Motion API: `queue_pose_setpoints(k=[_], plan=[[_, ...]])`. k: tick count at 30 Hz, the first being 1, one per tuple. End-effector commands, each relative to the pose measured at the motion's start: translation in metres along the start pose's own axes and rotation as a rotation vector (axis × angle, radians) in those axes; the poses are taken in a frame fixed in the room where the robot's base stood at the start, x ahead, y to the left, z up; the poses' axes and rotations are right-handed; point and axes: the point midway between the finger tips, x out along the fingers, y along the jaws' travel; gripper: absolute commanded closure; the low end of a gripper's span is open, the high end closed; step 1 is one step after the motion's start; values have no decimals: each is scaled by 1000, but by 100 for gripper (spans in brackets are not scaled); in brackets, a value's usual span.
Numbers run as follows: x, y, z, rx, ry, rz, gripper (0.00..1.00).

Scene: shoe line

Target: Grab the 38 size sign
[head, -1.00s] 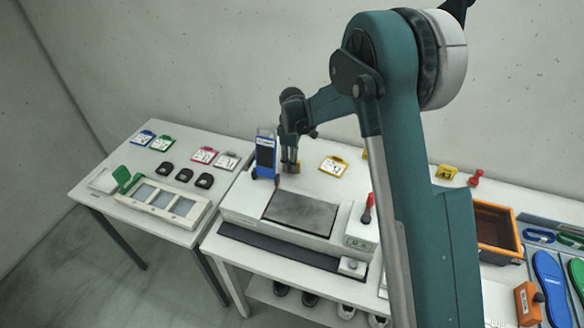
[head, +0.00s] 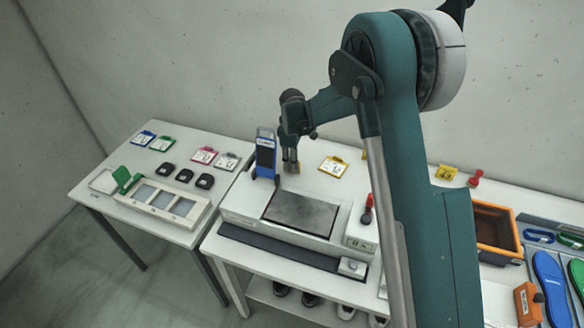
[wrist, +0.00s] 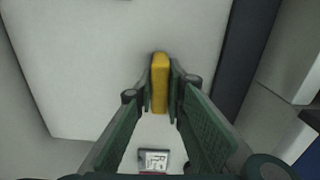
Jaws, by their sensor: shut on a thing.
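My gripper (wrist: 160,88) is shut on a yellow sign (wrist: 160,70), seen edge-on between the fingers in the wrist view. Its number is hidden. In the head view my gripper (head: 290,163) is behind the press-like machine, right beside the blue upright device, with a bit of yellow at its fingers. Another yellow sign (head: 333,167) lies flat to the right. Pink (head: 203,156), grey (head: 227,161), green (head: 162,143) and blue (head: 144,138) signs lie on the left table. Their numbers are too small to read for sure.
The blue upright device (head: 265,155) stands close to my gripper's left. The machine with a dark plate (head: 300,213) is in front. A red-handled stamp (head: 368,209) and an orange bin (head: 497,232) are to the right.

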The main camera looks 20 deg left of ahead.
Motion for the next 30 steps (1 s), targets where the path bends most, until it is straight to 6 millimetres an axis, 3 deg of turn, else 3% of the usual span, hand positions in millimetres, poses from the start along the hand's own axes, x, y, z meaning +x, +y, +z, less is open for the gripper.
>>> queue_pose_setpoints(k=[11,30], plan=[[-11,0,0,0,0,0,100],[-93,0,0,0,0,0,100]])
